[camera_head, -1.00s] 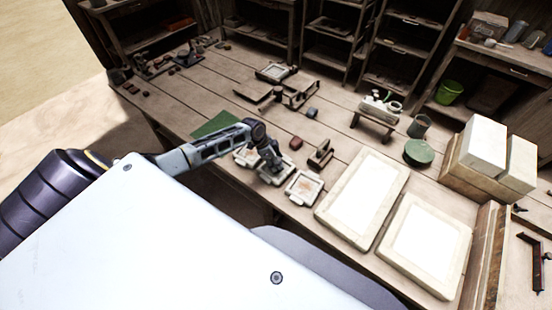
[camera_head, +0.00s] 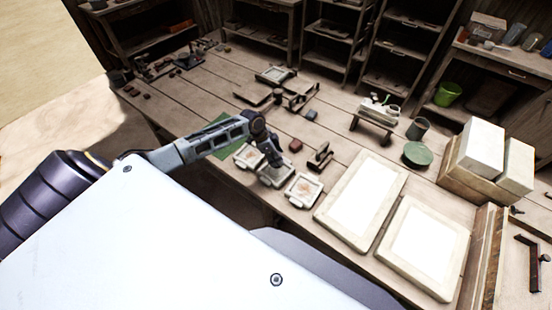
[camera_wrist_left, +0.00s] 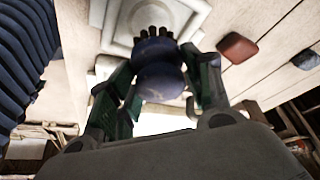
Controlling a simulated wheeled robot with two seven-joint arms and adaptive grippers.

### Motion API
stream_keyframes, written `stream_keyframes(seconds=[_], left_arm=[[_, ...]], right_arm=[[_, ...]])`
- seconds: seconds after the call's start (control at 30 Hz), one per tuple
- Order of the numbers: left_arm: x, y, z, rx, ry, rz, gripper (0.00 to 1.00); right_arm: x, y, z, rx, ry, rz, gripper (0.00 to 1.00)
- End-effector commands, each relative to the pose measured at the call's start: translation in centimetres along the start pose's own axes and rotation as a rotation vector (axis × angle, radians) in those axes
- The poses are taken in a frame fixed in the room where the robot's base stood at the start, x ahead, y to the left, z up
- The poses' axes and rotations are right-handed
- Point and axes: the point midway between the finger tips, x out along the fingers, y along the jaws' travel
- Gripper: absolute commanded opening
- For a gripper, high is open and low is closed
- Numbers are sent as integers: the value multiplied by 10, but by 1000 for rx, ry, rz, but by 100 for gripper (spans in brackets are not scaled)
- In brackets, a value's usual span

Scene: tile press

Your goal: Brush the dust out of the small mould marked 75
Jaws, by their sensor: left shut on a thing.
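Three small pale moulds stand in a row near the front table edge in the head view: a left one (camera_head: 247,155), a middle one (camera_head: 277,181) and a right one (camera_head: 304,190). Reddish-brown dust shows in the left and right ones. I cannot read any marks, so I cannot tell which is 75. My left gripper (camera_head: 274,160) is over the middle mould. In the left wrist view it is shut on a brush (camera_wrist_left: 158,70) with a rounded blue body and dark bristles. The bristles point at a white mould (camera_wrist_left: 118,25); I cannot tell whether they touch it.
A reddish block (camera_head: 296,145) lies just behind the moulds, beside a small wooden tool (camera_head: 320,157). Two large pale slabs, one of them here (camera_head: 362,200), lie to the right. A green mat (camera_head: 217,128) is behind my left arm.

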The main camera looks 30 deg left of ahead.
Motion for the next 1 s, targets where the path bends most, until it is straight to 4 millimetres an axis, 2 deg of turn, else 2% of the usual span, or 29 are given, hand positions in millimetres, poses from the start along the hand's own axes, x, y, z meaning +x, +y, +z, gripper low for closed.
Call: stream_keyframes(seconds=[0.4,1.0], left_arm=[[-22,0,-9,0,0,0,31],[-23,0,-10,0,0,0,31]], right_arm=[[0,0,0,0,0,0,40],[0,0,0,0,0,0,40]])
